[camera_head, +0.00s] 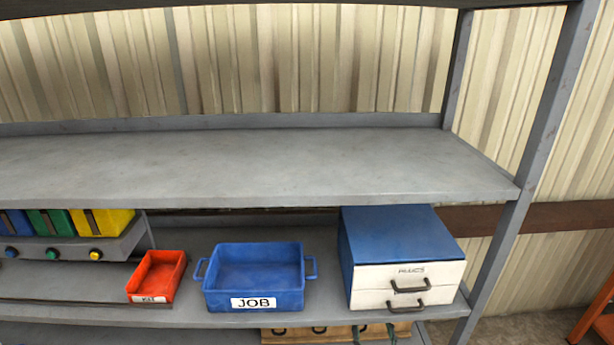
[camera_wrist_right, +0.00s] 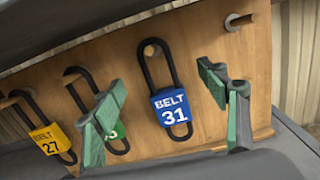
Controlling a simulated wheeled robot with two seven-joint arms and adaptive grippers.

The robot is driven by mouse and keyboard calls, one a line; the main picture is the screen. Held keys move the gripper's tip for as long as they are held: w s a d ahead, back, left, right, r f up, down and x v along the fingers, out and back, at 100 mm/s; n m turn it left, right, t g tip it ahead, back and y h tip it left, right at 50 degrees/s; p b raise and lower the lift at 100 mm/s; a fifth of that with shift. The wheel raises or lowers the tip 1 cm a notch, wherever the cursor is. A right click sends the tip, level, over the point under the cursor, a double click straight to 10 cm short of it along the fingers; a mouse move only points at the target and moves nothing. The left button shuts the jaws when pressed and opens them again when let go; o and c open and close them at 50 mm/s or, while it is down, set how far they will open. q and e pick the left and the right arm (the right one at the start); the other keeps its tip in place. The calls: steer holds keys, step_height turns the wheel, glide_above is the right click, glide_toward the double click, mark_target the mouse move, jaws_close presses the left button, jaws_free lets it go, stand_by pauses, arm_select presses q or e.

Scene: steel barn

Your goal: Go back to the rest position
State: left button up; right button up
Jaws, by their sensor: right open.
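My right gripper (camera_wrist_right: 162,82) is in the right wrist view, with its two green fingers wide apart and nothing held between them. Past the fingers, a blue padlock marked BELT 31 (camera_wrist_right: 172,108) hangs from a peg on a wooden board (camera_wrist_right: 210,122). It appears in the gap between the fingers, but the distance to it is unclear. A green padlock (camera_wrist_right: 117,141) is partly hidden by the left finger. A yellow padlock marked BELT 27 (camera_wrist_right: 52,144) hangs at the left.
A grey shelf unit (camera_head: 250,165) has a bare upper shelf. A bare peg (camera_wrist_right: 238,22) is at the board's top right.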

steer(key=s+d+f+m+g+h, duration=0.4)
steer(key=s+d+f+m, duration=0.1)
steer(key=s+d+m, duration=0.55)
steer(key=s+d+f+m+g+h, duration=0.3)
steer(key=s+d+f+m+g, duration=0.15)
steer(key=s+d+m, duration=0.65)
steer(key=s+a+f+m+g+y, duration=0.25)
steer(key=s+m, duration=0.25)
steer(key=s, duration=0.3)
steer(key=s+a+f+m+g+y, duration=0.1)
steer(key=s+a+f+m+g, duration=0.2)
steer(key=s, duration=0.5)
steer(key=s+a+f+m+g+y, duration=0.25)
steer(key=s+m, duration=0.35)
steer(key=s, duration=0.3)
steer(key=s+f, duration=0.2)
steer(key=f, duration=1.4)
steer(key=s+f, duration=0.2)
steer(key=f, duration=1.4)
steer(key=s+f, duration=0.6)
steer(key=s, duration=0.3)
steer(key=s+f+n+g, duration=0.1)
steer(key=s+f, duration=0.6)
steer(key=s, duration=0.2)
steer(key=shift+s+a+f, duration=0.15)
steer(key=shift+s+a, duration=0.05)
steer(key=shift+s, duration=0.2)
steer(key=shift+g, duration=0.25)
